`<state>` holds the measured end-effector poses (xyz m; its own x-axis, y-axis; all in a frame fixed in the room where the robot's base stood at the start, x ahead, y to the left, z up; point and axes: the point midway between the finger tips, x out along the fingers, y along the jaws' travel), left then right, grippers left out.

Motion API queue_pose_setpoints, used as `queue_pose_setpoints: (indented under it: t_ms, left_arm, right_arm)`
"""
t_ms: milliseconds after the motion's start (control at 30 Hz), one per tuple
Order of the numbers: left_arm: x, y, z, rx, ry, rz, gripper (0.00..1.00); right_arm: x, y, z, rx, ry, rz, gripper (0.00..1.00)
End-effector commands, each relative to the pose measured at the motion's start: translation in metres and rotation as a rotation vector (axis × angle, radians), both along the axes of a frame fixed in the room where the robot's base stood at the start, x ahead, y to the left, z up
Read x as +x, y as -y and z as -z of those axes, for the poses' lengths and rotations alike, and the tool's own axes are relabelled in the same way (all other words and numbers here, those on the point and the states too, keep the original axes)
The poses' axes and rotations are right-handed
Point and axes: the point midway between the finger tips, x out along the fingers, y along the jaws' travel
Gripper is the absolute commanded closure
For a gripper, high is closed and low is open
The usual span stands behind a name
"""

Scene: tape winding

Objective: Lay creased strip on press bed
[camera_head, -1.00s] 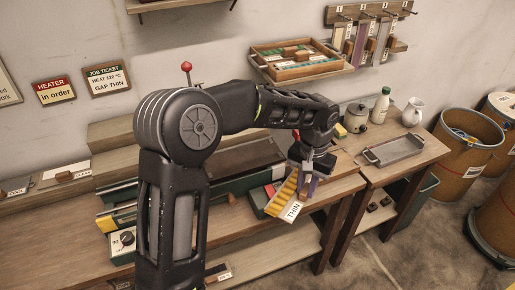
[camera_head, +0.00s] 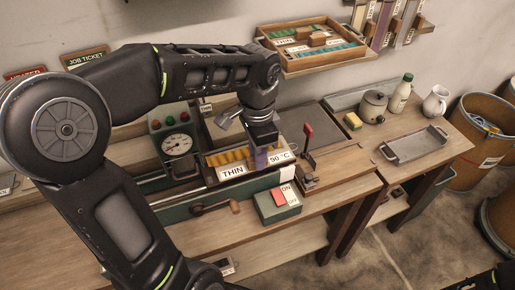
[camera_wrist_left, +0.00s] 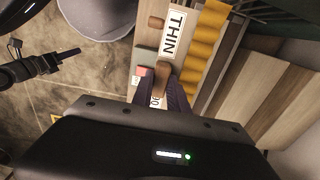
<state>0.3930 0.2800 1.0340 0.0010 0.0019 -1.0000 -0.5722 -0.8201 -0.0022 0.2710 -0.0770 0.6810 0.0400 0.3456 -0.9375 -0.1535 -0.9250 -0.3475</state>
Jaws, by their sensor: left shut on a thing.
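In the left wrist view the strip (camera_wrist_left: 208,45) runs away from the fingers. I cannot tell whether the strip touches the bed. Dark parts of my right arm (camera_wrist_left: 30,68) show at the left of the wrist view; its jaw state is unclear.
A dial gauge (camera_head: 178,145) stands left of the strip, and a 90 °C label (camera_head: 281,157) to its right. A switch box (camera_head: 278,203), crank handle (camera_head: 235,207) and red-knobbed lever (camera_head: 308,132) are close by. A metal tray (camera_head: 415,145) lies farther right.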

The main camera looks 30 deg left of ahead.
Motion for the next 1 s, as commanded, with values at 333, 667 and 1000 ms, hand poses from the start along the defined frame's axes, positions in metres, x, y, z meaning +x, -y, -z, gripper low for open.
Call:
queue_pose_setpoints:
  t_ms: [333, 667, 1000]
  left_arm:
    - [0.005, -0.006, 0.003, 0.0, 0.0, -0.002, 1.0]
    - [0.024, -0.032, 0.017, -0.001, 0.0, -0.004, 1.0]
    - [0.029, -0.041, 0.043, 0.0, 0.0, -0.003, 1.0]
  right_arm:
    - [0.001, 0.0, 0.001, 0.001, 0.001, -0.001, 0.64]
    - [0.001, 0.0, 0.005, 0.002, 0.003, -0.001, 0.64]
    - [0.003, -0.001, 0.021, 0.006, 0.009, -0.002, 0.64]
